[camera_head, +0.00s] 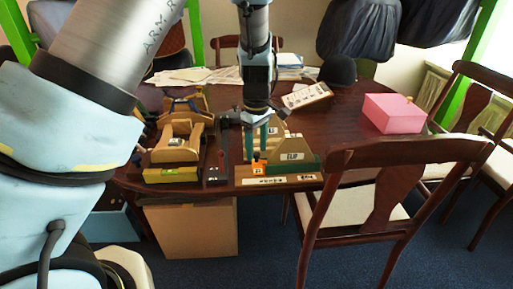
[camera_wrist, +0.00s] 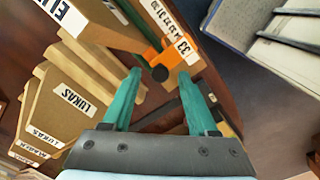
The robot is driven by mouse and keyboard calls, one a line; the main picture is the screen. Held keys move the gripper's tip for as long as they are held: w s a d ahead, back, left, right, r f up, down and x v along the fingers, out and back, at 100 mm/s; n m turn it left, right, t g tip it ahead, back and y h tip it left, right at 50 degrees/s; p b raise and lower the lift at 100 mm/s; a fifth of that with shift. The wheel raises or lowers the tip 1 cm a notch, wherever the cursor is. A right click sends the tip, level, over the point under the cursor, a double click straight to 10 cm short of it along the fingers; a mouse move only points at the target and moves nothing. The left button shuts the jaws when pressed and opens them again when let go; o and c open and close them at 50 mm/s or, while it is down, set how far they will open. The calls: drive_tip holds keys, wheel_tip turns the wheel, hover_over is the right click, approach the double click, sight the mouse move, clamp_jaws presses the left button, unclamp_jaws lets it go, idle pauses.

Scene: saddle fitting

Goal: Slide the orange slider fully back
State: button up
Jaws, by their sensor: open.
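The orange slider (camera_head: 258,168) sits on a wooden rail at the front of the table, in front of a labelled wooden block. In the wrist view the orange slider (camera_wrist: 174,53) has a dark round knob (camera_wrist: 160,73) and sits beside a numbered label strip. My gripper (camera_head: 256,154) points down just above the slider. In the wrist view my gripper (camera_wrist: 160,76) is open, with one teal finger on each side of the knob. Nothing is clamped. I cannot tell whether either fingertip touches the slider.
A labelled block with a green part (camera_head: 300,166) stands right of the slider. Wooden pieces with a yellow-green strip (camera_head: 174,175) stand to the left. A wooden chair (camera_head: 375,160) stands close at the front right. A pink box (camera_head: 394,113) lies farther right.

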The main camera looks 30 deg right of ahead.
drive_tip(key=shift+f, duration=0.4)
clamp_jaws()
idle(1.2)
